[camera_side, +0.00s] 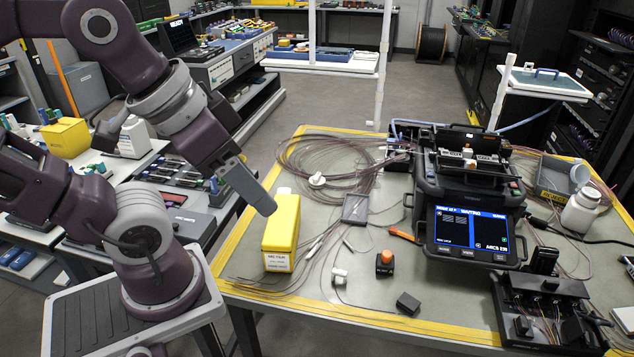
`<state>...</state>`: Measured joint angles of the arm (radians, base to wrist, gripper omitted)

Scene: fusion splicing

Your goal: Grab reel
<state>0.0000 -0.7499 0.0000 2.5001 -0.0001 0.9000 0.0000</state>
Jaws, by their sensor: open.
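A loose coil of thin reddish-brown fibre (290,160) lies on the table's far left part. A small white spool-like piece (317,180) sits within the loops and may be the reel; it is too small to be sure. A large dark drum (432,42) stands on the floor far behind the table. My gripper (268,207) is open, over the table's left edge in the picture. It points down and right, left of the white piece and apart from it. Nothing shows between its fingers, though one finger is mostly seen edge-on.
A yellow bottle-like container (282,232) stands just below my gripper. The black fusion splicer (465,200) with a lit screen stands right of centre. An orange-topped item (385,262) and a small black block (408,303) lie in front. A white bottle (581,210) stands at the right.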

